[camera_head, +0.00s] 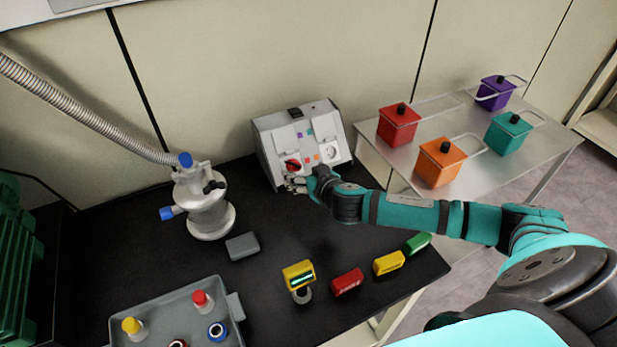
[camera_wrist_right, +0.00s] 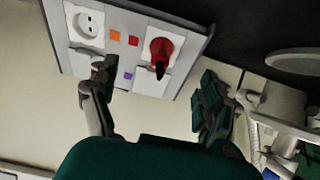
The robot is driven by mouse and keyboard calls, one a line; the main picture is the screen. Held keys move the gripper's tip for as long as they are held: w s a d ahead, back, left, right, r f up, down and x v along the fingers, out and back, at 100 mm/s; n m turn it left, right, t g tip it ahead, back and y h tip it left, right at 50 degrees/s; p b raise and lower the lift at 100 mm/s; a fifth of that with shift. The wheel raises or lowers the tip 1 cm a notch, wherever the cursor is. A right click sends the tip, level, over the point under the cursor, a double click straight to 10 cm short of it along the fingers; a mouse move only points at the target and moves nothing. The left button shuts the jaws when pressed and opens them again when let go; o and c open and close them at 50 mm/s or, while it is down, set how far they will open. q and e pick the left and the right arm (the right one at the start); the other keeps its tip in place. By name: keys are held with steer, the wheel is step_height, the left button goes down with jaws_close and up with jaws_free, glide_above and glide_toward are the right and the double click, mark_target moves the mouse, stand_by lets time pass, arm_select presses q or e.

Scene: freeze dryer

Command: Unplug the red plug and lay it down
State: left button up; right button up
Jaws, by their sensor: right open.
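The red plug (camera_head: 292,165) sits in the left socket of the grey socket box (camera_head: 262,138) at the back of the black table. In the right wrist view the red plug (camera_wrist_right: 161,50) shows at the upper middle, with a dark piece pointing out from it. My right gripper (camera_head: 299,184) is at the front of the box, just below the plug. In the wrist view its open fingers (camera_wrist_right: 153,84) are spread wide, with the plug ahead of the gap and nothing between them. My left gripper is out of view.
An empty white socket (camera_head: 332,152) is beside the plug. A metal flask with a hose (camera_head: 207,205) stands left. A grey block (camera_head: 242,246), a yellow display (camera_head: 299,275) and red, yellow and green blocks lie in front. Bare black tabletop lies between flask and box.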

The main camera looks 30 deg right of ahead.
mark_target(297, 166)
steer(key=b+x, duration=0.2)
steer(key=x, duration=0.4)
steer(key=shift+f+b, duration=0.15)
steer(key=shift+b, duration=0.15)
steer(key=shift+w+f, duration=0.1)
steer(key=shift+w, duration=0.4)
jaws_close()
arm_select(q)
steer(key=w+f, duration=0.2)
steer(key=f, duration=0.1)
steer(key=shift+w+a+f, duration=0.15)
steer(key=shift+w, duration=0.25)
arm_select(e)
steer(key=shift+s, duration=0.1)
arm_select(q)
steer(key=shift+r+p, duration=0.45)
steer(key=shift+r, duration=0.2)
arm_select(e)
steer(key=shift+s+r, duration=0.35)
steer(key=shift+r, duration=0.05)
